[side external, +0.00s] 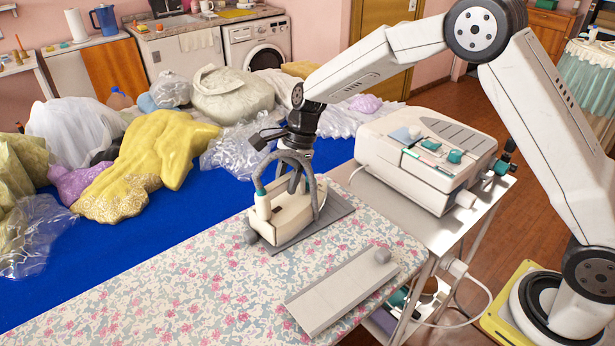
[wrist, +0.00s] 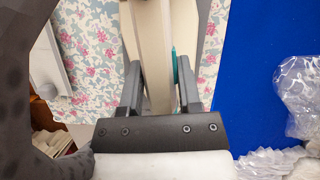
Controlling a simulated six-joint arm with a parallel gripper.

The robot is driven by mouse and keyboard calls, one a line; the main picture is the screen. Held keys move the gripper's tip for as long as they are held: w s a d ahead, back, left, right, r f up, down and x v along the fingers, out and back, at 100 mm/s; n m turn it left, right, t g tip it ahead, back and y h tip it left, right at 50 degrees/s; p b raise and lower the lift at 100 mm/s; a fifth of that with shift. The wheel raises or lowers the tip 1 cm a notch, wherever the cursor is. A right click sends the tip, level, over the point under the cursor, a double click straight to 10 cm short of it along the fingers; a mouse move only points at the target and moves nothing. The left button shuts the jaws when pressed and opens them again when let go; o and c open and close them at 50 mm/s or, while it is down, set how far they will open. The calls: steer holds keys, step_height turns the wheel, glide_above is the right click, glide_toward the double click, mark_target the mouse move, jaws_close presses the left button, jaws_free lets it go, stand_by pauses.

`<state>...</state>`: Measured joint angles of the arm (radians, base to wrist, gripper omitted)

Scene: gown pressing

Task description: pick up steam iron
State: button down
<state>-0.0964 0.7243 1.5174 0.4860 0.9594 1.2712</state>
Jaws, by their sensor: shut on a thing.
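The steam iron (side external: 283,212) is cream with a grey soleplate and a teal part, and a grey hose loops up from it. It is over the floral ironing cloth (side external: 180,275), at the edge by the blue surface. My gripper (side external: 296,180) is above the iron, pointing down, with its fingers at the iron's handle. In the wrist view my gripper (wrist: 160,90) has a dark finger on each side of the cream iron (wrist: 152,50) and is shut on it. I cannot tell whether the iron's sole touches the grey plate beneath it.
A grey-white flat rest (side external: 340,290) lies on the floral cloth at the front. A white steam station (side external: 425,155) stands on a metal shelf to the right. Bagged garments and a yellow gown (side external: 150,160) cover the back of the blue surface (side external: 120,260).

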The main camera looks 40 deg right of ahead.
steer(key=shift+r, duration=0.2)
steer(key=shift+r, duration=0.6)
steer(key=s+d+r, duration=0.2)
steer(key=s+r, duration=0.9)
steer(key=s, duration=0.2)
steer(key=shift+s+d+r, duration=0.25)
steer(key=shift+s+d, duration=0.05)
steer(key=shift+s, duration=0.05)
